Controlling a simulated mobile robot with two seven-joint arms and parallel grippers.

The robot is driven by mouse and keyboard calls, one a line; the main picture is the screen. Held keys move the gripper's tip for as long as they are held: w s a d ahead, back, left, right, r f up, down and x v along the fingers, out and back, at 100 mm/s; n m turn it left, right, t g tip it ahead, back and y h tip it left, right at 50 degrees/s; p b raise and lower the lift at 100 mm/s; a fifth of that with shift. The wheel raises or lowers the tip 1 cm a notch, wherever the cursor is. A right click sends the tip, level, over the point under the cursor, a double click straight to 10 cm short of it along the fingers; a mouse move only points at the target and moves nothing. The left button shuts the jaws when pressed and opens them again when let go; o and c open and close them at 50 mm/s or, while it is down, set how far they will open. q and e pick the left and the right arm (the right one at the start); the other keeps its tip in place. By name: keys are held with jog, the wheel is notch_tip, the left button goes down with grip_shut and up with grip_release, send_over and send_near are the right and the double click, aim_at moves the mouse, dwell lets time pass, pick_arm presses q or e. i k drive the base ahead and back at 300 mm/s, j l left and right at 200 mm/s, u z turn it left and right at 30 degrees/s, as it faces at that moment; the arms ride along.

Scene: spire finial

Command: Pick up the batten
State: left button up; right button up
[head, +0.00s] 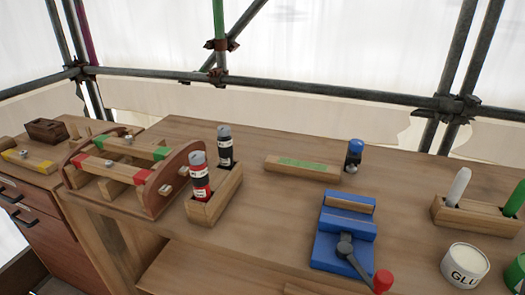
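No gripper shows in the head view. The batten is not plainly marked, and several wooden strips could be it. A short strip with a green patch on top (302,168) lies flat on the bench. A strip with a yellow end (25,160) lies at the far left. A small wood piece (348,203) sits at the back of the blue vise (343,236).
A wooden holder (214,200) with two bottles stands beside the rack (161,193). A blue-topped tool (353,155), a glue tub (464,265) and a marker holder (476,216) stand to the right. Scaffold poles (300,89) run behind the bench (270,222). Bare bench lies left of the vise.

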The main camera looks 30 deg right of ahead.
aim_at(319, 172)
jog(key=z, duration=1.2)
